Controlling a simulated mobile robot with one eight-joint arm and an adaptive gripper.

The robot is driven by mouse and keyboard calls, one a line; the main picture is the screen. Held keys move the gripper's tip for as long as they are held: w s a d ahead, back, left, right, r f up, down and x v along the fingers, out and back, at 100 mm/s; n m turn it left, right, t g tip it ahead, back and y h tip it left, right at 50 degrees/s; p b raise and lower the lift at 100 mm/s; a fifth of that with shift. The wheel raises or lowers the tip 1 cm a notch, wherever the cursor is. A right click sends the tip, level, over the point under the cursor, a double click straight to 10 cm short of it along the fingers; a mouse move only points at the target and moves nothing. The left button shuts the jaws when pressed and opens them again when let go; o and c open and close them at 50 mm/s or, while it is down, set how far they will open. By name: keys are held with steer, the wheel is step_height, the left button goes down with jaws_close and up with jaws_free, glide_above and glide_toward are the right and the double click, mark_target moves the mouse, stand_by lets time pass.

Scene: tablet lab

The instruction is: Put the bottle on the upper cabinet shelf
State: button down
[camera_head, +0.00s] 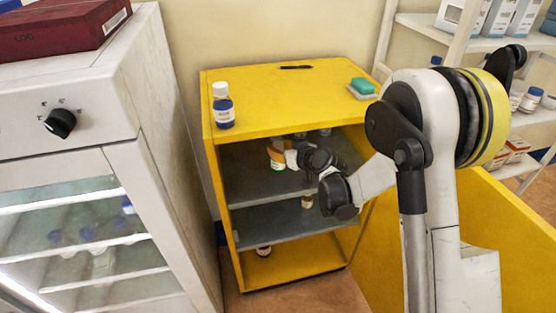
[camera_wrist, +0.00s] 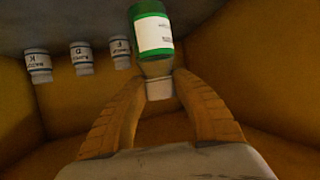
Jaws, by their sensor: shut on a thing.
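The bottle in my gripper has a green body (camera_wrist: 150,12), a white label and a pale cap. In the head view the bottle (camera_head: 278,167) is small and partly hidden, inside the upper opening of the yellow cabinet (camera_head: 216,160). My gripper (camera_head: 277,153) reaches in from the right. In the wrist view its orange fingers (camera_wrist: 161,82) are closed around the neck and cap. The bottle is over the grey upper shelf (camera_head: 245,185). I cannot tell whether its base touches that shelf. The wrist picture is upside down, with the shelf surface at the top.
Several white-labelled bottles (camera_wrist: 82,58) stand farther back on the upper shelf. More bottles stand lower (camera_head: 263,251). A white fridge (camera_head: 165,130) is left.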

step_height(320, 180, down, 5)
steer(key=b, duration=0.2)
steer(key=shift+w+r+b, duration=0.1)
steer(key=shift+r+b, duration=0.05)
steer(key=shift+b, duration=0.15)
steer(key=shift+w+a, duration=0.15)
steer(key=shift+w, duration=0.15)
steer(key=shift+r, duration=0.1)
steer(key=c, duration=1.1)
jaws_free()
steer(key=shift+f, duration=0.2)
